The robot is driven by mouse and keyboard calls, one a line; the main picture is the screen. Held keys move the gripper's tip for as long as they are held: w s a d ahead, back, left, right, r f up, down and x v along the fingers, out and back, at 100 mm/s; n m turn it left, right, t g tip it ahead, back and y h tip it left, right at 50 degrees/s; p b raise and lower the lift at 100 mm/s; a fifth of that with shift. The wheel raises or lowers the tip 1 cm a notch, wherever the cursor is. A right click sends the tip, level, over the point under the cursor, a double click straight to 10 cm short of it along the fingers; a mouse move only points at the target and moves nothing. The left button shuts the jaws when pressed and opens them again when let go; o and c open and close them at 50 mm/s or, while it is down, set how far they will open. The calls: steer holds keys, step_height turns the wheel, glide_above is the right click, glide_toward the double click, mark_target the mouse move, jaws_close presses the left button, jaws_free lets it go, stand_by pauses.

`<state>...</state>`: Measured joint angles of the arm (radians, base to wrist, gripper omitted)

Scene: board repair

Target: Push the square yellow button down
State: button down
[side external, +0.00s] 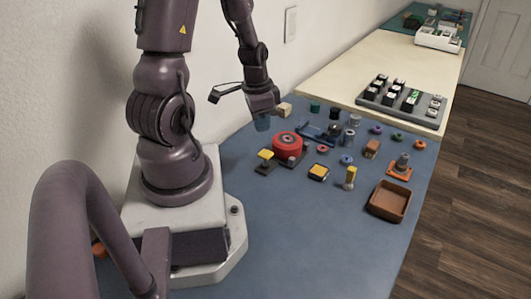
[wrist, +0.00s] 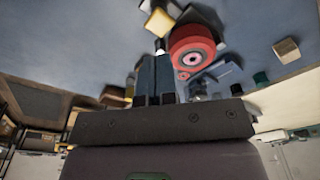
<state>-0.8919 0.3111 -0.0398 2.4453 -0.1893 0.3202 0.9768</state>
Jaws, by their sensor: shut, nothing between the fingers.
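Two yellow square-topped pieces could be the button, and I cannot tell which. One yellow square (side external: 265,154) stands raised over a dark base, left of the red spool. The other yellow square (side external: 319,171) sits low in a dark housing, in front of the spool. In the wrist view a yellow square (wrist: 160,22) lies just beyond my fingertips, beside the red spool. My gripper (side external: 262,124) is shut and empty, pointing down above the table, behind and apart from both yellow squares. Its blue-grey fingers (wrist: 154,58) are together in the wrist view.
The red spool (side external: 287,147) is close to my gripper. A wooden block (side external: 285,109) stands behind it. An upright yellow piece (side external: 350,178), a brown tray (side external: 390,201) and several small parts are to the right. The blue mat's front (side external: 300,245) is clear.

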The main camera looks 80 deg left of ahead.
mark_target(265, 153)
steer(key=shift+f, duration=0.1)
steer(key=shift+w+f, duration=0.2)
steer(key=shift+f, duration=1.5)
steer(key=shift+w+f, duration=0.15)
steer(key=shift+f, duration=1.55)
step_height(265, 153, down, 2)
steer(key=shift+s+r, duration=0.3)
steer(key=shift+s, duration=0.45)
steer(key=shift+s+r, duration=0.3)
steer(key=shift+s, duration=0.45)
step_height(265, 153, up, 13)
steer(key=s, duration=0.1)
steer(key=shift+s, duration=0.15)
steer(key=shift+d, duration=0.1)
